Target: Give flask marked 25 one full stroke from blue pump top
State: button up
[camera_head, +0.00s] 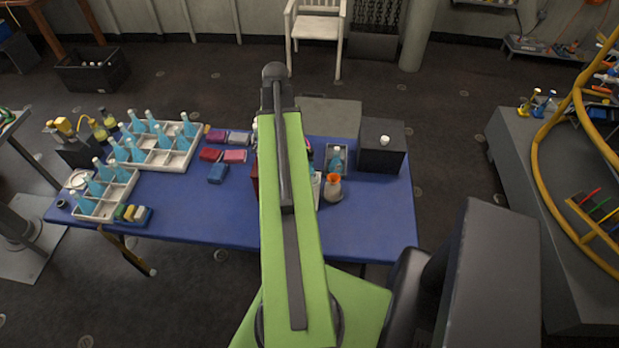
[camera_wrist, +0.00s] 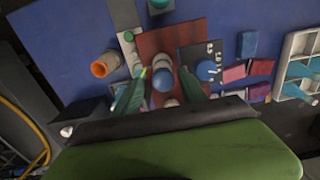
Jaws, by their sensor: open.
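In the wrist view my gripper (camera_wrist: 161,84) is open, with one green finger on each side of a round blue top (camera_wrist: 163,80). I cannot tell whether the fingers touch it. Another round blue top (camera_wrist: 206,69) is to the right, outside the fingers, by a dark panel with white marks. I cannot tell which is the pump top. In the head view my arm hides the gripper and this part of the table. A blue flask (camera_head: 336,158) stands in a small grey tray right of my arm. No number 25 is legible on any flask.
The blue table (camera_head: 365,225) holds grey racks (camera_head: 160,158) of several blue flasks at left, red and blue packs (camera_head: 217,173), an orange-rimmed container (camera_head: 333,187) and a dark box (camera_head: 382,150) at right. A yellow curved rail (camera_head: 540,150) stands farther right. The table's front right is clear.

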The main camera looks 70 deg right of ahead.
jog(key=shift+r, duration=0.1)
notch_tip(320, 180, up, 7)
jog(key=p, duration=0.7)
jog(key=shift+w, duration=0.1)
